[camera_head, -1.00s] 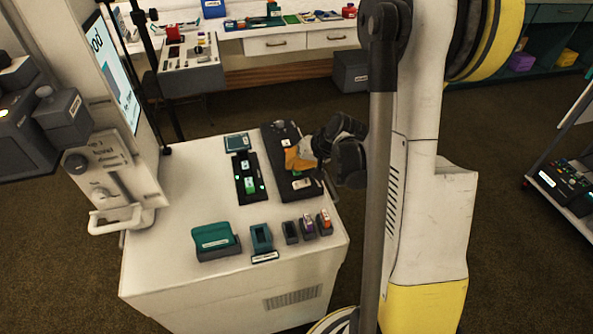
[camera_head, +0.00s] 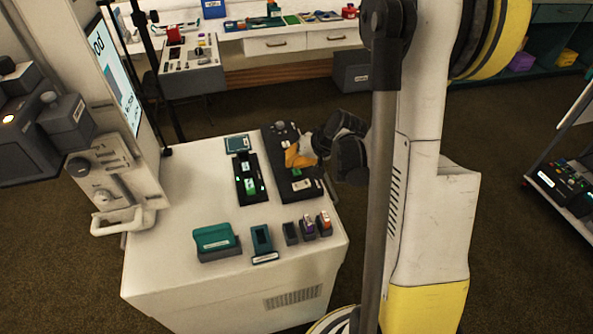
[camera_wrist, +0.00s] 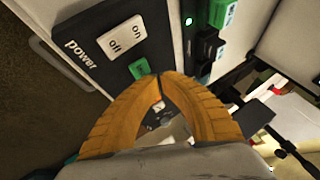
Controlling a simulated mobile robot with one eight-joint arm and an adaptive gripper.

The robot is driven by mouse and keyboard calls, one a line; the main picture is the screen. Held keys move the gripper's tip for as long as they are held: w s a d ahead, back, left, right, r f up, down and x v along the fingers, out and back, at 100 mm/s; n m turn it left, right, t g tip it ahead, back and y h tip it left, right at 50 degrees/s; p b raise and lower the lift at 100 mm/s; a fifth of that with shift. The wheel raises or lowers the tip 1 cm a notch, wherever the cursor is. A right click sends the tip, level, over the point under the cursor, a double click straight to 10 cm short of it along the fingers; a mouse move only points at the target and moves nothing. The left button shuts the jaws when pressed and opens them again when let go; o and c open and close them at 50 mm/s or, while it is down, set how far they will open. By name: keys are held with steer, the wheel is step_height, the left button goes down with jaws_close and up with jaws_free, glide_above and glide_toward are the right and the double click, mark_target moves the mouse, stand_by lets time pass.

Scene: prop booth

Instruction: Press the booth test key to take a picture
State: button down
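The black control panel (camera_head: 275,139) lies along the right side of the white console top. A small green key (camera_head: 295,173) on it shows just below my gripper (camera_head: 292,158). In the wrist view the green key (camera_wrist: 139,68) is just beyond my gripper (camera_wrist: 158,75); its marking is too small to read. The orange fingers meet at their tips, with nothing visible between them. The tips are close to the key, but I cannot tell if they touch it. A white on/off rocker switch (camera_wrist: 123,38) sits beside the key, near the word "power".
A second black panel (camera_head: 250,179) with green lights lies left of the control panel. A teal box (camera_head: 214,238), a teal holder (camera_head: 262,240) and small dark holders (camera_head: 291,232) stand along the front. A screen (camera_head: 117,68) rises at the left. The left-middle console top is clear.

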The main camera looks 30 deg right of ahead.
mark_target(293, 170)
step_height(293, 170, up, 5)
steer(key=p, duration=0.3)
steer(key=shift+p, duration=0.4)
stand_by(0.5)
steer(key=s+a+r+n+h, duration=0.1)
steer(key=s+a+r+n, duration=0.1)
steer(key=s+a+r, duration=0.75)
steer(key=s+a+r+n+h, duration=0.1)
steer(key=s+a+r+n, duration=0.2)
steer(key=s, duration=0.6)
step_height(293, 170, up, 3)
steer(key=shift+s+a+r+h, duration=0.15)
steer(key=shift+a+h, duration=0.15)
steer(key=shift+a, duration=0.85)
